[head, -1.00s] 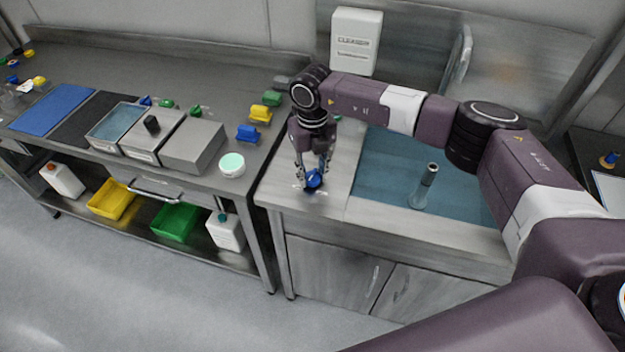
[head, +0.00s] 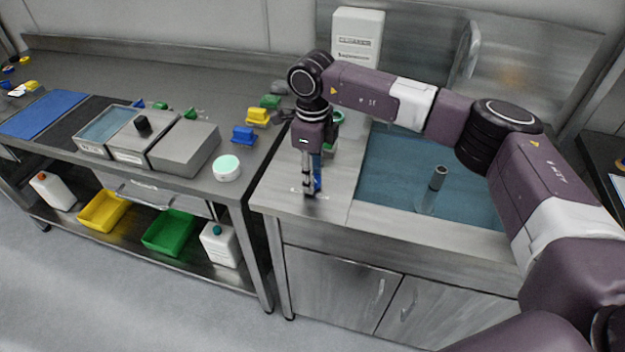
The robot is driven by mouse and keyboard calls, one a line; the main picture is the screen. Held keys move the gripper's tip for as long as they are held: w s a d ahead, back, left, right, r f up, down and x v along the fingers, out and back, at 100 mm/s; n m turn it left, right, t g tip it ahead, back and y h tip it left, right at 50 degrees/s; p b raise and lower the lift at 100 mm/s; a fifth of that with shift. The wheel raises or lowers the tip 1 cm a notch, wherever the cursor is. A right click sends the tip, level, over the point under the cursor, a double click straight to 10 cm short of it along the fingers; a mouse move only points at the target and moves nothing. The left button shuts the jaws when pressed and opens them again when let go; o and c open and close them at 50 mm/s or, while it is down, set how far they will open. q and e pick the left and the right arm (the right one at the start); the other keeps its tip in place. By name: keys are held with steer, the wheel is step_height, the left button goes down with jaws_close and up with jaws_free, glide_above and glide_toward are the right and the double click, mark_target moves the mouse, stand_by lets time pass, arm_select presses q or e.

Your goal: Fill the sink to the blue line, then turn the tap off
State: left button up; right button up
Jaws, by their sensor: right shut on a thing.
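The sink (head: 385,190) is a steel basin with blue-tinted water in it. A grey standpipe (head: 437,180) rises out of the water. A blue line on the basin wall cannot be made out. A blue knob (head: 317,182), apparently the tap's handle, is on the steel counter left of the basin. My right gripper (head: 311,190) points down over the knob and is shut on it, hiding part of it. A curved steel shape (head: 467,50), perhaps the spout, stands behind the basin. My left gripper is out of view.
A white dispenser (head: 357,38) is on the back wall. The left bench carries steel pans (head: 185,148), a round white tub (head: 227,168) and coloured blocks (head: 244,135). Yellow (head: 102,210) and green bins (head: 168,233) sit on its lower shelf.

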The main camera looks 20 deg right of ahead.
steer(key=shift+n, duration=0.5)
steer(key=o, duration=1.2)
steer(key=shift+c, duration=0.2)
step_height(320, 180, up, 12)
